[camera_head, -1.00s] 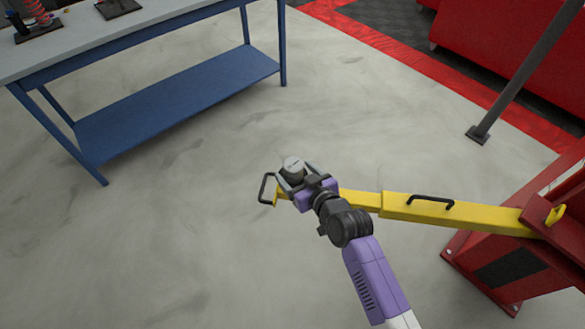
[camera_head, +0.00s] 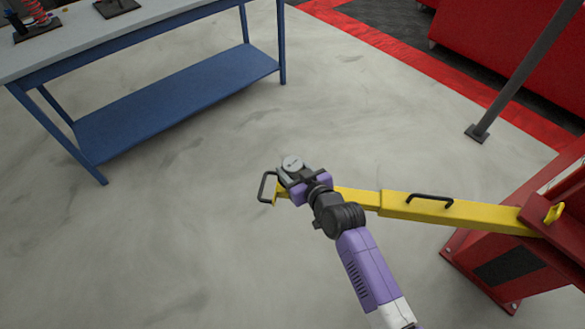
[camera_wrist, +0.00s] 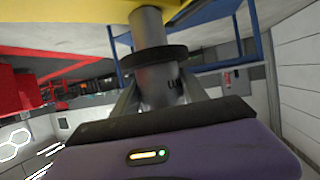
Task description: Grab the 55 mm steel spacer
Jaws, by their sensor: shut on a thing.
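The steel spacer is a grey cylinder with a pale round top (camera_head: 292,163) in the head view. My gripper (camera_head: 293,173) is at the tip of the yellow arm and is shut on the spacer. In the wrist view the spacer (camera_wrist: 160,84) stands between the two fingers (camera_wrist: 158,92), with dark marking on its side. A black collar (camera_wrist: 156,57) and a narrower grey post (camera_wrist: 147,25) show between it and the yellow arm (camera_wrist: 70,12). I cannot tell whether spacer and collar touch. Most of the spacer's side is hidden in the head view.
The yellow arm (camera_head: 455,212) reaches from a red post base (camera_head: 495,265) at right and has black handles (camera_head: 430,198). A blue-legged bench (camera_head: 180,100) stands at upper left. A grey strut (camera_head: 515,80) stands at upper right. The floor at left is clear.

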